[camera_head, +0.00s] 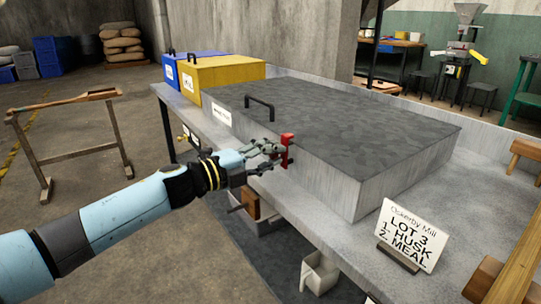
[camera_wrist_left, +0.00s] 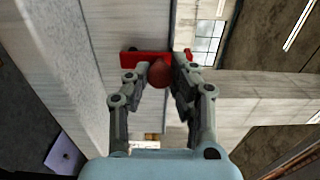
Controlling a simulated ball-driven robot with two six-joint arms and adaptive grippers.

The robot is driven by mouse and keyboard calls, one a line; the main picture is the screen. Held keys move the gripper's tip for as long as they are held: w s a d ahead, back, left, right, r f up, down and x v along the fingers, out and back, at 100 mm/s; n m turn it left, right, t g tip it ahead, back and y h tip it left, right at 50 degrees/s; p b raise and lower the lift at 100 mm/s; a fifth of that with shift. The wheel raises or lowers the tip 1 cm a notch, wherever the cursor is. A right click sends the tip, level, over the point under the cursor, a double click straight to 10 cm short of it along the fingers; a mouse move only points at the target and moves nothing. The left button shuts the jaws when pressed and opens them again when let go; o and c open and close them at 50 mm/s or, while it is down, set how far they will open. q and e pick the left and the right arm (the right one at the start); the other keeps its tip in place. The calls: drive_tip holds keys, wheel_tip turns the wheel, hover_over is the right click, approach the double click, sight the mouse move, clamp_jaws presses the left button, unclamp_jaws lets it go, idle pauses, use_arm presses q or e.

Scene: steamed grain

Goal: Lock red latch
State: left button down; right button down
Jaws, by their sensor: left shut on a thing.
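The red latch (camera_head: 287,150) is on the front side of a large grey lidded box (camera_head: 330,125) on the table. In the head view its red bar stands roughly upright. My left gripper (camera_head: 279,153) reaches it from the left and is shut on it. In the left wrist view the latch (camera_wrist_left: 158,57) shows as a red bar with a rounded knob, and the fingers of my left gripper (camera_wrist_left: 160,76) are on both sides of the knob. The fingers partly hide the latch. My right gripper is in neither view.
A black handle (camera_head: 260,104) stands on the grey lid. A yellow box (camera_head: 228,72) and a blue box (camera_head: 190,68) are behind it. A lot sign (camera_head: 408,236) stands at the table's front right. A wooden sawhorse (camera_head: 68,125) stands on the floor at left.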

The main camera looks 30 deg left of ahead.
use_arm(q)
drive_tip(key=shift+f, duration=0.1)
drive_tip(key=c, duration=1.1)
unclamp_jaws()
drive_tip(key=v, duration=1.2)
drive_tip(key=s+a+f+n+g+y, duration=0.1)
drive_tip(key=s+f+n+y, duration=0.25)
drive_tip(key=f, duration=0.55)
drive_tip(key=s+a+f+n+g+y, duration=0.15)
drive_tip(key=f+n, duration=0.25)
drive_tip(key=f, duration=0.4)
drive_tip(key=s+d+f+n+g+y, duration=0.1)
drive_tip(key=s+f+n+g, duration=0.15)
drive_tip(key=s+f, duration=0.5)
drive_tip(key=s+f+n+g+y, duration=0.25)
drive_tip(key=s+f, duration=0.25)
drive_tip(key=f, duration=0.5)
drive_tip(key=s+d+f+n+g, duration=0.2)
drive_tip(key=s+f+n+g, duration=0.1)
drive_tip(key=s, duration=0.6)
drive_tip(key=s+d+f+n+g, duration=0.2)
drive_tip(key=s+f, duration=0.4)
drive_tip(key=s, duration=0.4)
drive_tip(key=s+d+f+n+g, duration=0.3)
drive_tip(key=s+f+n, duration=0.1)
drive_tip(key=s, duration=0.5)
drive_tip(key=shift+s+d+f+n+g+h, duration=0.25)
drive_tip(key=shift+d+n+g+h, duration=0.1)
drive_tip(key=shift+n, duration=0.1)
